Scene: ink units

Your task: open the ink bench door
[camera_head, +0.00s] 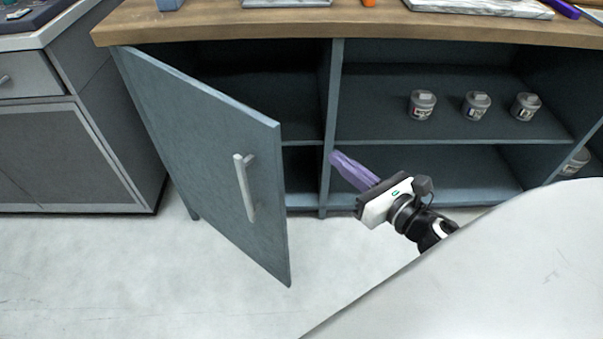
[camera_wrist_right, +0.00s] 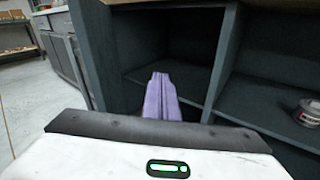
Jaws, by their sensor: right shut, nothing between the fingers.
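The ink bench door (camera_head: 205,155) is a blue-grey panel hinged at its left side. It stands ajar and swung out, with the left compartment (camera_head: 303,170) showing behind it. A pale vertical bar handle (camera_head: 244,188) is on its front near the free edge. My right gripper (camera_head: 334,156), with purple fingers, is shut and empty. It is right of the door's free edge, apart from the handle, in front of the upright between the compartments. In the right wrist view its fingers (camera_wrist_right: 161,97) point at the open compartment. My left gripper is not in view.
Several small ink jars (camera_head: 476,105) stand on the right compartment's shelf. The wooden bench top (camera_head: 330,27) holds trays and small items. A grey cabinet (camera_head: 75,150) stands at the left. The pale floor (camera_head: 150,265) in front of the door is clear.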

